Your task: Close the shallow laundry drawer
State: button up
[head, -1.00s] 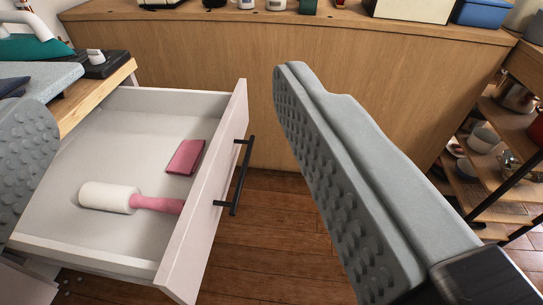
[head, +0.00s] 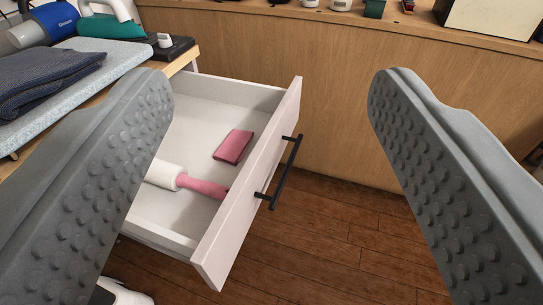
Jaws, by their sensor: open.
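The shallow laundry drawer (head: 258,190) is pulled out from under the worktop at the left. Its white front faces right and carries a black bar handle (head: 283,178). Inside lie a lint roller (head: 190,182) with a white roll and pink grip, and a dark pink flat item (head: 234,147). My gripper (head: 270,88) is open and empty, one finger on each side of the picture. The left finger hides the drawer's near left part. The handle shows between the fingers; I see no contact with it.
An ironing board (head: 90,80) with a folded dark cloth (head: 45,77) and a teal iron (head: 110,25) is at the upper left. A wooden counter (head: 350,90) stands behind. The wooden floor (head: 325,245) right of the drawer is clear.

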jog(key=shift+w, duration=0.15)
jog(key=c, duration=0.4)
jog(key=w+f+m, duration=0.1)
jog(key=w+d+f+m+g, duration=0.1)
jog(key=w, duration=0.1)
jog(key=w+f+m+g, duration=0.1)
jog(key=shift+w+d+h, duration=0.2)
jog(key=shift+h, duration=0.1)
grip_shut()
jog(key=m+g+y, duration=0.9)
jog(key=m+g, duration=0.3)
jog(key=m, duration=0.7)
send_near(273, 159)
jog(key=shift+x, duration=2.8)
